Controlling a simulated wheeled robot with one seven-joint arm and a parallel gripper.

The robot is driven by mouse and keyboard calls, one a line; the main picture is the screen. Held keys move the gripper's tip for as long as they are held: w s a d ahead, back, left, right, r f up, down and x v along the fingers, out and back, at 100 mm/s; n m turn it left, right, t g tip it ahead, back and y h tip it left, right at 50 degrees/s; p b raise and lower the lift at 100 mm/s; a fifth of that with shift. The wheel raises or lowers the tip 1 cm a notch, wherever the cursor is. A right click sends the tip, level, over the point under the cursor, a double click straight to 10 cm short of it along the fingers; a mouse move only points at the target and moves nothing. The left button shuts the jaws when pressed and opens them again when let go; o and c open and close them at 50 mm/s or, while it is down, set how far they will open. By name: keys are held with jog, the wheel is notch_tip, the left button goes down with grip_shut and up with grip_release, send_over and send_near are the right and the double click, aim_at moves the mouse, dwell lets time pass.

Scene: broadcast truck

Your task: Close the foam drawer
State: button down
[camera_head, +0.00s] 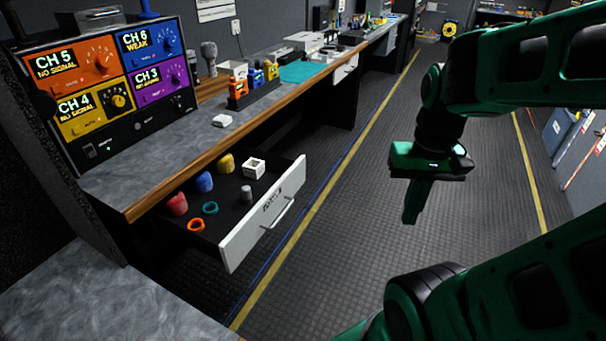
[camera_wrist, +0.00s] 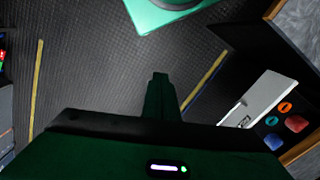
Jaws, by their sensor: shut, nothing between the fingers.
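The foam drawer (camera_head: 266,213) is pulled out from under the long counter, in the left half of the head view. Its white front has a dark label and a bar handle (camera_head: 277,218). Inside lie red, blue and yellow foam pieces, a teal ring, an orange ring, a grey cylinder and a white open cube. The drawer front also shows at the right of the wrist view (camera_wrist: 257,98). My gripper (camera_head: 411,215) hangs pointing down over the aisle floor, to the right of the drawer and well apart from it. Its fingers are together and empty.
The wood-edged counter (camera_head: 210,150) above the drawer carries a channel panel (camera_head: 110,83), a microphone and a rack of coloured items. Another drawer (camera_head: 345,68) farther along the counter looks partly open. The aisle floor (camera_head: 340,250) between drawer and gripper is clear. Cabinets stand at the right.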

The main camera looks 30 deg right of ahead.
jog(key=m+t, duration=0.3)
jog(key=t, duration=0.5)
send_near(302, 179)
jog(key=shift+h, duration=0.3)
jog(key=shift+a+x, duration=0.1)
jog(key=shift+x, duration=0.9)
jog(key=shift+a+x, duration=0.15)
jog(key=shift+x, duration=0.9)
jog(key=shift+w+r, duration=0.1)
